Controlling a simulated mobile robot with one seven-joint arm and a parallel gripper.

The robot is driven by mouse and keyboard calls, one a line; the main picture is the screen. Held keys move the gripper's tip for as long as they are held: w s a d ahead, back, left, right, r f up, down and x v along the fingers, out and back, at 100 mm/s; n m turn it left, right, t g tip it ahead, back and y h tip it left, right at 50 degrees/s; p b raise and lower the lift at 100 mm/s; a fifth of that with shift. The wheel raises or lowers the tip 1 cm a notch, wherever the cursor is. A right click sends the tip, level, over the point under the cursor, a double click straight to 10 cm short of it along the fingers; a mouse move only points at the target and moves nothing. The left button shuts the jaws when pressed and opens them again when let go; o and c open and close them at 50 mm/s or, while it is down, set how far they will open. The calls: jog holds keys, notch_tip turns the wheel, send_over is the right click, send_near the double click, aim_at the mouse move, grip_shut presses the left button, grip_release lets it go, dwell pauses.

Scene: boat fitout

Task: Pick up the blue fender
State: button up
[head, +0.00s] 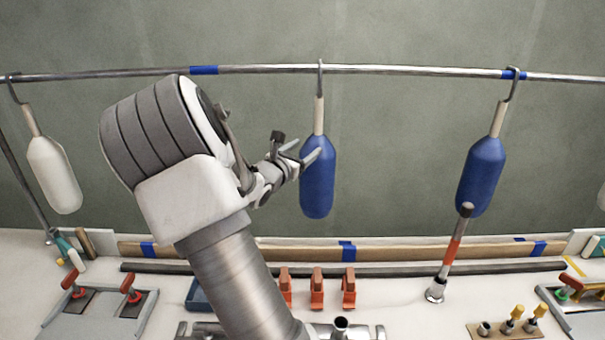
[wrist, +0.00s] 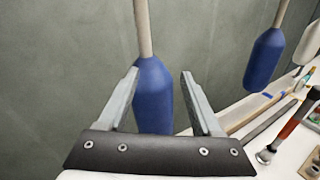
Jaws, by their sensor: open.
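Two blue fenders hang by light ropes from hooks on a metal rail. The middle blue fender (head: 317,180) hangs in front of my gripper (head: 307,152), and the other blue fender (head: 481,178) hangs farther right. In the wrist view the near blue fender (wrist: 153,90) shows between the two open fingers of my gripper (wrist: 160,78), its lower end hidden behind the gripper body. The second blue fender (wrist: 265,60) shows at the upper right there. The fingers are open and hold nothing. I cannot tell whether a finger touches the fender.
A white fender (head: 55,175) hangs at the left. The metal rail (head: 420,70) runs across the top. Below are orange clamps (head: 317,287), a red-banded rod (head: 452,250) standing upright, a dark bar (head: 480,267) and a toggle-clamp plate (head: 98,310).

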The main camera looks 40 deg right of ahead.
aim_at(317, 128)
jog(key=w+d+n, duration=0.1)
jog(key=w+d, duration=0.1)
jog(key=d, duration=0.1)
jog(key=w+d+t+p, duration=0.1)
jog(key=w+d, duration=0.2)
jog(key=d, duration=0.1)
jog(key=w+d+n+p, duration=0.1)
jog(key=w+d, duration=0.2)
jog(key=shift+d+f+n, duration=0.1)
jog(key=shift+d+n, duration=0.2)
jog(key=shift+d, duration=0.1)
jog(key=x, duration=0.2)
jog(key=p+x, duration=0.1)
jog(key=x, duration=0.1)
jog(key=shift+s+r+p, duration=0.1)
jog(key=shift+r+p, duration=0.15)
jog(key=shift+p, duration=0.05)
jog(key=shift+w+d, duration=0.3)
jog(key=shift+d, duration=0.3)
grip_shut()
dwell(0.3)
